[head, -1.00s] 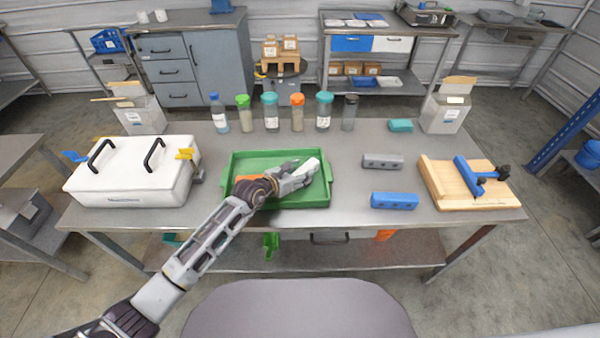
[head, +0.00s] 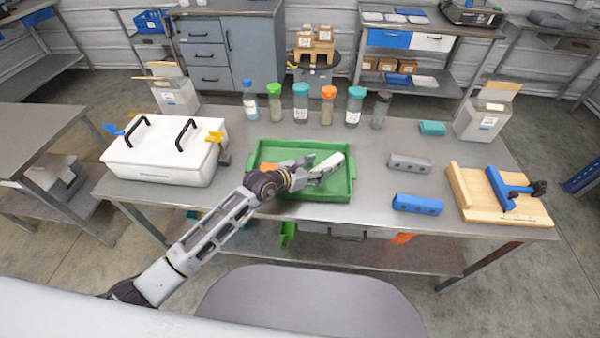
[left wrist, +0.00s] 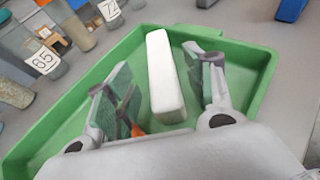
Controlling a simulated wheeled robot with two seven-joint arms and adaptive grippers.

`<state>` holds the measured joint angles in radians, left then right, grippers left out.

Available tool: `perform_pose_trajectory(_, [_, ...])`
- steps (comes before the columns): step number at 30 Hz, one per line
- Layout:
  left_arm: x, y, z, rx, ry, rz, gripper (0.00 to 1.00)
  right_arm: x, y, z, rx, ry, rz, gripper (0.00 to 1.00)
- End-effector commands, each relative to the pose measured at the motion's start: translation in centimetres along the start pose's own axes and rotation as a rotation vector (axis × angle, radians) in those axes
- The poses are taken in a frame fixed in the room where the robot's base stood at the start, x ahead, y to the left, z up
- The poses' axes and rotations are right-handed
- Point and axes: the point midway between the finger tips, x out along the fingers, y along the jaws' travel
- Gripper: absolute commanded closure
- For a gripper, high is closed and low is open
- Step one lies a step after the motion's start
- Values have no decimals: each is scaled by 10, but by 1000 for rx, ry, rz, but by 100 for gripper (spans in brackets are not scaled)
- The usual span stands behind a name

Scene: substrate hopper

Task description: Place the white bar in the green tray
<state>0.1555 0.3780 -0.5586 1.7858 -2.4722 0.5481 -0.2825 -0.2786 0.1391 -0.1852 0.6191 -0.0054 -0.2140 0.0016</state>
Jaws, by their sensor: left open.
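The white bar (head: 331,161) is within the green tray (head: 346,194), slanting near the tray's right side. In the left wrist view the bar (left wrist: 163,76) shows between my fingers, with gaps on both sides, and seems to lie on the floor of the tray (left wrist: 252,78). My left gripper (head: 312,172) is open over the tray, just left of the bar; its two spread fingers also show in the left wrist view (left wrist: 163,92). An orange piece (head: 268,168) is in the tray's left part, partly hidden. My right gripper is not in view.
A white lidded box (head: 160,160) stands left of the tray. Several capped bottles (head: 301,103) line up behind it. Grey (head: 409,163) and blue (head: 417,204) blocks and a wooden board with a blue clamp (head: 487,205) are to the right.

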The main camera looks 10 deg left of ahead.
Motion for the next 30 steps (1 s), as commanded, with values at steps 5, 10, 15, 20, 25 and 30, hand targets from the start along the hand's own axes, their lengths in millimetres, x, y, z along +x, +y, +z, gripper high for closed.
perform_pose_trajectory(5, [-20,0,-1,0,1,0,47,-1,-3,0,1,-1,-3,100])
perform_pose_trajectory(10, [-38,0,-1,0,1,0,47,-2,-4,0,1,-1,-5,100])
perform_pose_trajectory(15, [-56,0,-1,1,2,0,47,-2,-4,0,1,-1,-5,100])
perform_pose_trajectory(20, [-68,0,-1,0,1,0,47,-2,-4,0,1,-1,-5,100])
perform_pose_trajectory(25, [-74,-1,0,1,0,-1,47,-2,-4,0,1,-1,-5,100])
perform_pose_trajectory(30, [-75,-1,0,0,0,-1,47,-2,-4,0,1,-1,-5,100])
